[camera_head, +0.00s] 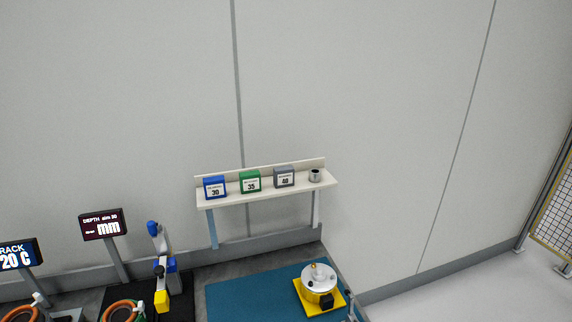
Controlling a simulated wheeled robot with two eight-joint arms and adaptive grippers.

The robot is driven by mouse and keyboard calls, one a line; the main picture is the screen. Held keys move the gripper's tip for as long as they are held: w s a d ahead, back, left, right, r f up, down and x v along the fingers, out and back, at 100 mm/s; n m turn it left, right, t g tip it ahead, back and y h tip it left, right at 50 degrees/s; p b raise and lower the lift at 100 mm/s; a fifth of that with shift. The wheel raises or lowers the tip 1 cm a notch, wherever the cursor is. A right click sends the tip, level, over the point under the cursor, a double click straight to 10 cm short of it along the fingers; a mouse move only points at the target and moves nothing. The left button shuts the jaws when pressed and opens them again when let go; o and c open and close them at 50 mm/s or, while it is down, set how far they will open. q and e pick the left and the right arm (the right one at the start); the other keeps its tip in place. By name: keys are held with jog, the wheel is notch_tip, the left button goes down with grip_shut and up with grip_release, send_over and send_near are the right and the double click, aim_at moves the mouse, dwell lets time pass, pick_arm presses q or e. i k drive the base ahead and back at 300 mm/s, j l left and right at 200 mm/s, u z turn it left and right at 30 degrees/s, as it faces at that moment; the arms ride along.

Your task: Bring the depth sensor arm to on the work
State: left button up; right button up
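What looks like the depth sensor arm (158,245) is a jointed blue and black upright with a yellow block (161,301) at its lower end. It stands right of the depth display (103,225), whose screen reads "DEPTH" and "mm". An orange ring-shaped part (112,308) lies left of the yellow block, cut off by the bottom edge; I cannot tell if it is the work. A silver round part (319,273) sits on a yellow square base (309,306) on the teal mat (235,292). Neither of my grippers shows.
A wall shelf (262,194) holds a blue box (214,187), a green box (250,181), a grey box (284,176) and a small metal cup (315,175). The mat's left part is clear.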

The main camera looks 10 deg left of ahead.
aim_at(162, 303)
jog(key=i+j+u, duration=0.1)
jog(key=u, duration=1.35)
jog(key=l+u, duration=0.25)
jog(key=l, duration=0.2)
